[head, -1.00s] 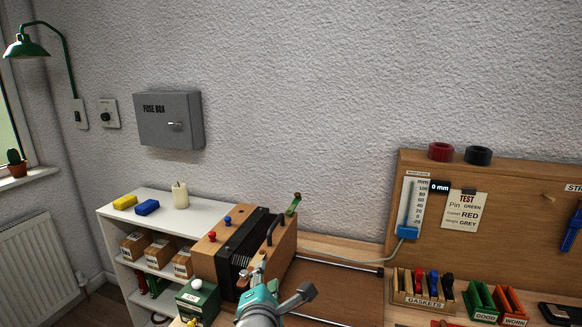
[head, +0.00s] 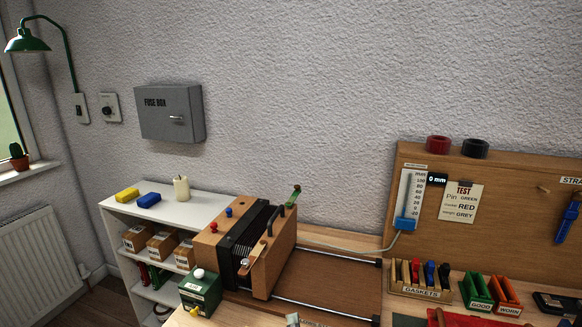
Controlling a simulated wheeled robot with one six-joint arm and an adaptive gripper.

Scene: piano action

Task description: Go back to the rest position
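The task names no object, only my rest position. My gripper does not show in the head view, so its opening is hidden from me. A small grey piece at the bottom edge may be part of my arm; I cannot tell. The wooden bellows unit (head: 281,258) with black folds stands upright on the bench, beside the white shelf (head: 125,215). Nothing of mine touches it in view.
A green box with a white knob (head: 201,290) stands in front of the bellows. Two metal rails (head: 325,305) run right from it.

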